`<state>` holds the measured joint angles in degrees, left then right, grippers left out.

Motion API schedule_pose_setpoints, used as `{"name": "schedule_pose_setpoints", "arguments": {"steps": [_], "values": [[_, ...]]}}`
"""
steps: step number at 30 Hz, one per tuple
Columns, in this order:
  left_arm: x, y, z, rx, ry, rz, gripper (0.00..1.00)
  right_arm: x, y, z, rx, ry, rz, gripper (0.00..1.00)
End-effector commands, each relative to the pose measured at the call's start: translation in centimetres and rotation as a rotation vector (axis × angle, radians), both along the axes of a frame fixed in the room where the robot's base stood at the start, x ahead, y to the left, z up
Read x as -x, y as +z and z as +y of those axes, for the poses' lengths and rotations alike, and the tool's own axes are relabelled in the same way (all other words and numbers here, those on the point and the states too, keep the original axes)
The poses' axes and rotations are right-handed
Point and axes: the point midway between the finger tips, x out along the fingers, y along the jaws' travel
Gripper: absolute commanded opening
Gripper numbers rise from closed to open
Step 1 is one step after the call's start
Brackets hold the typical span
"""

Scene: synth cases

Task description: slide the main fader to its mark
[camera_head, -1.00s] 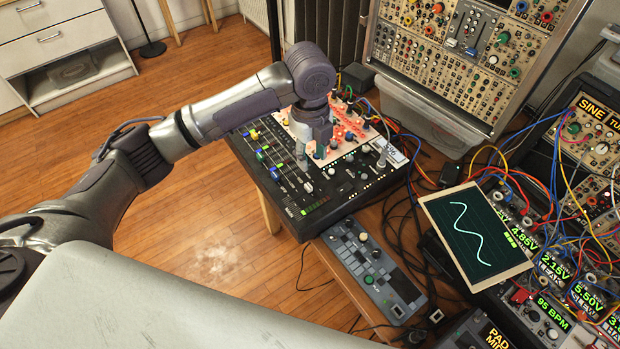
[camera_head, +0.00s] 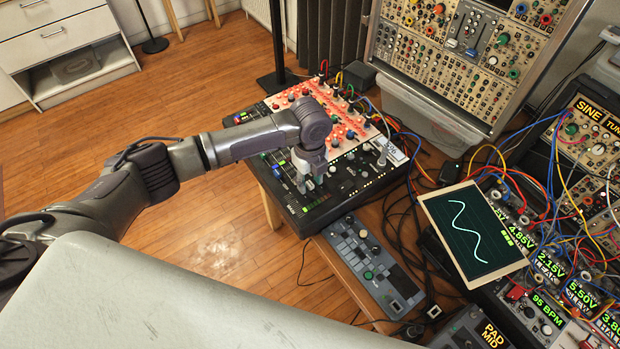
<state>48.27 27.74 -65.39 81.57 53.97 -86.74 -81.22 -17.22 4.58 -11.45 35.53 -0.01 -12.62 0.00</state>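The black mixer (camera_head: 352,198) sits on the wooden table with its faders on the left side of its panel. My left gripper (camera_head: 310,181) points down over the near part of the fader area, close to the panel. It covers the white fader cap there, so whether the fingers touch or hold it is hidden. A green-lit level strip (camera_head: 317,202) shows just in front of the fingers. I cannot make out the fader's mark. My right gripper is not in view.
A red-lit panel (camera_head: 341,119) with knobs and cables lies at the mixer's back. A grey pad controller (camera_head: 372,268) lies in front. A screen with a wave (camera_head: 473,237) and cabled modules stand to the right. The wooden floor (camera_head: 215,250) at left is clear.

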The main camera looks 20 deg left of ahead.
Motion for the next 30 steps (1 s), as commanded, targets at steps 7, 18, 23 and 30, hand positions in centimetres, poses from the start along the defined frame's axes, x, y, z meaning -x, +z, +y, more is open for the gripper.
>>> {"name": "schedule_pose_setpoints", "arguments": {"steps": [7, 18, 23, 30], "values": [[0.01, -0.51, 0.00, 0.000, 0.000, 0.000, 0.40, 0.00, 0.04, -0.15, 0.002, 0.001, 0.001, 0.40], [0.00, -0.46, 0.00, 0.001, 0.000, -0.001, 0.00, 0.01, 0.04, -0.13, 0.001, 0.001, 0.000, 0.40], [-0.01, -0.44, -0.01, 0.001, 0.000, -0.001, 0.00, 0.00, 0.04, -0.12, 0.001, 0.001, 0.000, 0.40], [0.33, -0.17, 0.29, 0.000, 0.001, 0.000, 0.00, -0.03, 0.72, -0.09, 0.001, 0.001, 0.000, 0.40]]}}
